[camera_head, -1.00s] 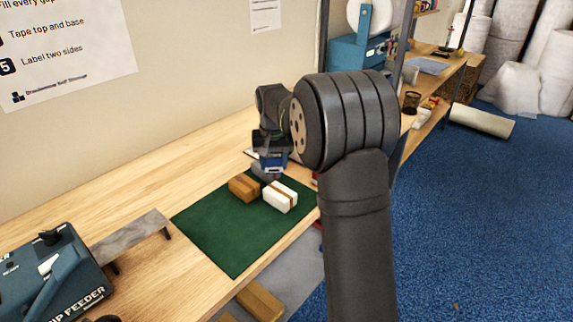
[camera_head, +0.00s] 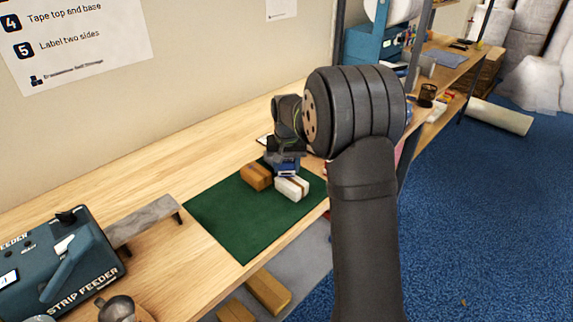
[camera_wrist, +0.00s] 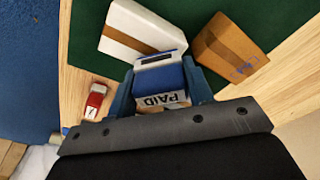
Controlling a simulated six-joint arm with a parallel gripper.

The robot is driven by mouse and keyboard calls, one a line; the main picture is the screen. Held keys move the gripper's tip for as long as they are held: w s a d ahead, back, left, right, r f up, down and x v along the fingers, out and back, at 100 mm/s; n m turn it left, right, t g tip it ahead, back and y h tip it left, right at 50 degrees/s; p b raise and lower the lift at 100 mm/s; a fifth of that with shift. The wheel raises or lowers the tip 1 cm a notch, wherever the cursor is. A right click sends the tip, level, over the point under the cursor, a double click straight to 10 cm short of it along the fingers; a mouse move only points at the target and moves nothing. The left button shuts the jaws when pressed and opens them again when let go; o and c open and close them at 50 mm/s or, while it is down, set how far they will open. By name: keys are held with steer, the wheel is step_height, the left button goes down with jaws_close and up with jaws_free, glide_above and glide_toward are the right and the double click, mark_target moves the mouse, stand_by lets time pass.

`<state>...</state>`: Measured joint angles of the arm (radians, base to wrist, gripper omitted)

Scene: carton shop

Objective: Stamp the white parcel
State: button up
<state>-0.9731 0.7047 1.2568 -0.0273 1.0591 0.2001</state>
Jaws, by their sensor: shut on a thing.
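The white parcel (camera_head: 292,188) with a brown tape band lies on the green mat (camera_head: 240,220). It also shows in the wrist view (camera_wrist: 148,24). My gripper (camera_wrist: 160,88) is shut on a blue stamp (camera_wrist: 158,75) labelled PAID. In the head view my gripper (camera_head: 285,163) is at the back edge of the white parcel. The stamp's far end overlaps the parcel's near edge in the wrist view; I cannot tell whether they touch. No mark shows on the visible part of the white parcel's top.
A brown parcel (camera_head: 256,177) lies close beside the white one; it bears a blue mark in the wrist view (camera_wrist: 244,70). A small red object (camera_wrist: 95,102) lies on the wood near the mat. A strip feeder (camera_head: 60,265) stands at lower left. The mat's front is clear.

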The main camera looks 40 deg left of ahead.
steer(key=shift+f, duration=0.6)
stand_by(1.6)
steer(key=shift+r, duration=3.55)
steer(key=shift+m, duration=0.9)
steer(key=w+d+f, duration=0.1)
steer(key=w+d, duration=0.1)
steer(key=d, duration=0.1)
steer(key=w+d+f, duration=0.2)
steer(key=w, duration=0.1)
steer(key=w+d+f, duration=0.2)
steer(key=d, duration=0.1)
steer(key=shift+w+d+f, duration=0.1)
steer(key=shift+w+d, duration=0.2)
steer(key=shift+w, duration=0.1)
steer(key=w+d+f+m, duration=0.1)
steer(key=w+d+f, duration=0.25)
steer(key=d, duration=0.35)
steer(key=w+d+f+m, duration=0.1)
steer(key=w+d+f, duration=0.25)
steer(key=d, duration=0.45)
steer(key=s+d+f+m, duration=0.1)
steer(key=d+f, duration=0.4)
steer(key=d, duration=0.9)
steer(key=s+d+f+m+h, duration=0.1)
steer(key=d+f+m, duration=0.3)
steer(key=d, duration=1)
step_height(320, 180, down, 2)
steer(key=shift+d+f, duration=0.1)
steer(key=shift+d, duration=0.15)
